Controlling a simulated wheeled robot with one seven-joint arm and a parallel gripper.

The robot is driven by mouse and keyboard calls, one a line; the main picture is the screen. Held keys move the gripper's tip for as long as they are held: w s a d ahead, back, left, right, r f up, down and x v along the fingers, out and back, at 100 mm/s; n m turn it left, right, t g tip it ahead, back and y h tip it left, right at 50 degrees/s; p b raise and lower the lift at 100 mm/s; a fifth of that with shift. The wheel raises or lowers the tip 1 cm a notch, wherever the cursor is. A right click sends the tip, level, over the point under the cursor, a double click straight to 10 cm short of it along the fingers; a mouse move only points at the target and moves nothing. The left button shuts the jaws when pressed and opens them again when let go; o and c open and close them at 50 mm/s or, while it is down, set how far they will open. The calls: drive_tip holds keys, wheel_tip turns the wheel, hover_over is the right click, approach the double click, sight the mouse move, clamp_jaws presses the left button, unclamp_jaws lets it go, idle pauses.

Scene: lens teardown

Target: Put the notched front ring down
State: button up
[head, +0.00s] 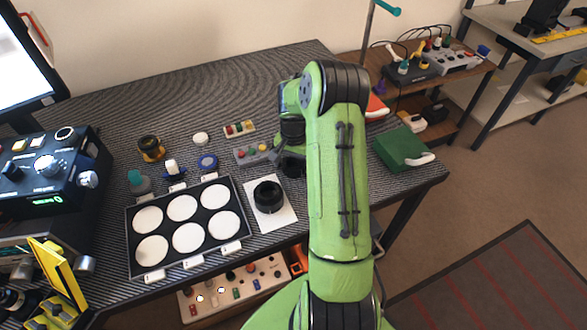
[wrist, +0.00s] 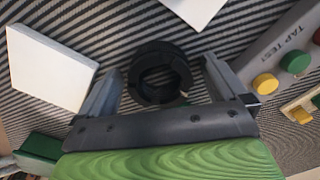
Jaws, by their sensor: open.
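The notched front ring (wrist: 160,72) is a black ring on the striped bench top in the wrist view. My gripper (wrist: 160,88) is open, with one finger on each side of the ring and visible gaps between fingers and ring. The ring appears to rest on the mat, but I cannot tell for certain whether it touches. In the head view my gripper (head: 291,160) is over the bench right of the white sheet, and my arm hides much of that spot.
A black lens part (head: 268,196) stands on a white sheet (head: 283,222). Left of it is a tray (head: 127,232) with several white discs. The grey tap test box (wrist: 268,62) is close on the wrist view's right. A green box (head: 400,148) stands at the right.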

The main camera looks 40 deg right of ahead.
drive_tip(key=c, duration=1.2)
wheel_tip(320, 180, up, 10)
drive_tip(key=p, duration=0.3)
